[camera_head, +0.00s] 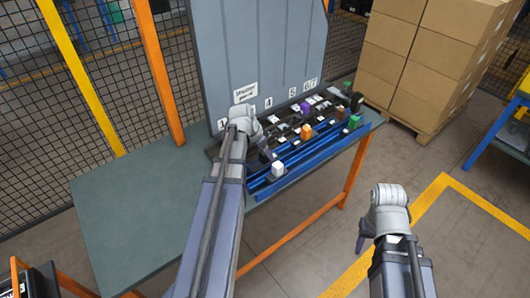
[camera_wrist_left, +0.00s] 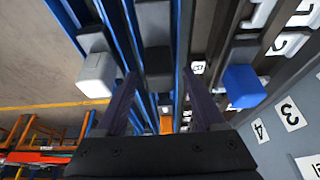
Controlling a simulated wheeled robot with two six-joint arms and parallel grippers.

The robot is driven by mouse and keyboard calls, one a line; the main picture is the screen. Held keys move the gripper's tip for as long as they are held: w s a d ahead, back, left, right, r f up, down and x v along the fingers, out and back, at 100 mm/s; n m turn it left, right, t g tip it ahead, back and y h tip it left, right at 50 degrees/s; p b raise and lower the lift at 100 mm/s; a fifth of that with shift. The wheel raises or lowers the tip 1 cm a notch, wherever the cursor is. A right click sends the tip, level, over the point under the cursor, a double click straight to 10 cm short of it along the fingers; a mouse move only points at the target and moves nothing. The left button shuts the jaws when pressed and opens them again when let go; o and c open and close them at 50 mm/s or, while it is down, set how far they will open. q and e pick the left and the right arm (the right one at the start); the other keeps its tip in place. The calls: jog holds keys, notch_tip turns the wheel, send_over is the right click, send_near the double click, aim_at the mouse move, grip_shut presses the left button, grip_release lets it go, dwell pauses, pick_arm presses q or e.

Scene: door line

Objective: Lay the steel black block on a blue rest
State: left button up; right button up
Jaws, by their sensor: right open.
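My left gripper (camera_head: 264,152) reaches down over the near left part of the blue rails (camera_head: 300,158) on the table. In the left wrist view its two fingers (camera_wrist_left: 160,85) stand apart, with a dark grey block (camera_wrist_left: 157,62) below and between them; I see no contact. I cannot tell whether this is the steel black block. Another dark block (camera_head: 356,102) stands at the far right end of the rack. My right gripper (camera_head: 363,236) is open and empty, off the table over the floor.
A white block (camera_head: 278,169) sits on the rails beside my left gripper. Orange (camera_head: 306,131), purple (camera_head: 306,108) and brown blocks (camera_head: 354,121) stand further right. A blue block (camera_wrist_left: 243,86) shows in the wrist view. A grey panel (camera_head: 260,50) rises behind. The table's left part is clear.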

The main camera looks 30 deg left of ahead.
pick_arm(q)
jog(key=shift+r, duration=0.1)
jog(key=p+v, duration=0.7)
jog(key=shift+s+r, duration=0.15)
jog(key=shift+r, duration=0.1)
dwell(0.4)
